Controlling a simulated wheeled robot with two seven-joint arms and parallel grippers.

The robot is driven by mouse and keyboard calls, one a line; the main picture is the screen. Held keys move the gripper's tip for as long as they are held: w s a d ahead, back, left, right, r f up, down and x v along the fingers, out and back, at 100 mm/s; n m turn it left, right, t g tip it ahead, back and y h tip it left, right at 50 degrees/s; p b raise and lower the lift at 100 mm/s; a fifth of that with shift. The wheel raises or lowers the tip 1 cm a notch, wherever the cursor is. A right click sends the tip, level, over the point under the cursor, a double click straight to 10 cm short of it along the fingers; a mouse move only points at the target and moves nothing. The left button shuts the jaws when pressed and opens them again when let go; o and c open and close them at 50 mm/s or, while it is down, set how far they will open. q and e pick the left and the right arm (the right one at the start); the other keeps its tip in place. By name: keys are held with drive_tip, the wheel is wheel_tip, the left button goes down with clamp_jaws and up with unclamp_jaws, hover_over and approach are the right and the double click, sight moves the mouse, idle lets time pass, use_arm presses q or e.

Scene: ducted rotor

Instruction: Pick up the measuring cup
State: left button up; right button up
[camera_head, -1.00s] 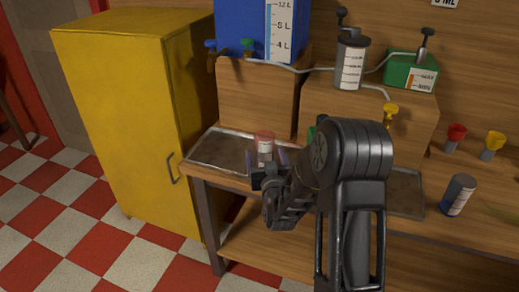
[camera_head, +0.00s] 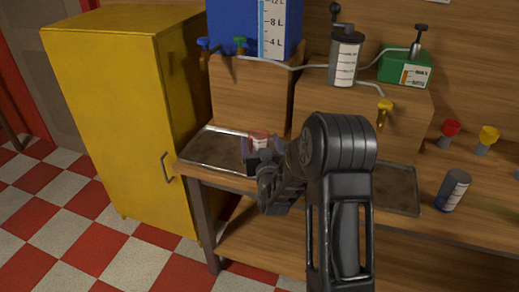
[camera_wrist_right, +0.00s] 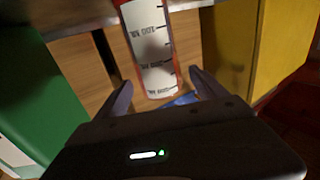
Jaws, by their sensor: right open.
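The measuring cup (camera_head: 259,137) has a red rim and stands on the left metal tray (camera_head: 217,150) on the workbench. In the right wrist view the cup (camera_wrist_right: 150,45) shows a white scale with dark marks and reddish edges. My right gripper (camera_head: 263,158) is right in front of the cup and hides its lower part. In the wrist view the right gripper's fingers (camera_wrist_right: 163,92) are spread, with the cup's near end in the gap between them. I cannot tell whether either finger touches it. My left gripper is not in view.
A yellow cabinet (camera_head: 115,110) stands left of the bench. A dark cylinder (camera_head: 453,190) stands at the right.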

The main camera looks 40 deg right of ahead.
sight(258, 132)
drive_tip(key=shift+w+d+r+p, duration=0.1)
drive_tip(key=shift+w+d+p, duration=0.2)
drive_tip(key=shift+w, duration=0.15)
drive_tip(key=p+x, duration=0.1)
drive_tip(key=x, duration=0.2)
drive_tip(key=shift+w+d, duration=0.15)
drive_tip(key=shift+w, duration=0.1)
drive_tip(key=shift+w+d, duration=0.15)
drive_tip(key=shift+w, duration=0.1)
drive_tip(key=c, duration=1.8)
drive_tip(key=shift+o, duration=0.2)
drive_tip(key=shift+r, duration=0.1)
wheel_tip(258, 132, up, 10)
drive_tip(key=shift+f+b, duration=0.1)
drive_tip(key=shift+b, duration=0.35)
